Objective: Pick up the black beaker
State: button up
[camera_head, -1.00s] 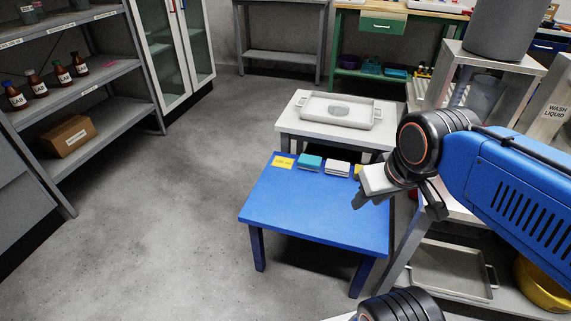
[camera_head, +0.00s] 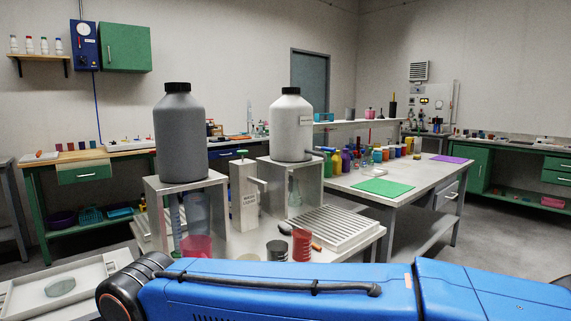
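A small dark grey or black cylindrical vessel (camera_head: 277,251) stands near the front of the grey bench; it may be the black beaker, but it is too small to tell for certain. A red ribbed cylinder (camera_head: 302,245) stands just to its right. My blue arm crosses the bottom of the view in front of the bench. My gripper is outside the picture, so its opening and contents do not show.
A large grey bottle (camera_head: 180,135) and a white bottle (camera_head: 291,125) stand on raised stands behind. A ridged drying rack (camera_head: 332,230) lies to the right. A table with a green mat (camera_head: 383,187) and coloured bottles is farther right. A white tray (camera_head: 30,296) is lower left.

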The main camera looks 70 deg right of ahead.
aim_at(277, 258)
jog(key=l+z, duration=0.15)
jog(key=z, duration=0.35)
jog(key=k+l+z, duration=0.1)
jog(key=l+z, duration=0.15)
jog(key=z, duration=0.2)
jog(key=l+z, duration=0.2)
jog(key=l, duration=0.45)
jog(key=i+l+z, duration=0.15)
jog(key=l, duration=0.45)
jog(key=l+z, duration=0.2)
jog(key=l, duration=0.45)
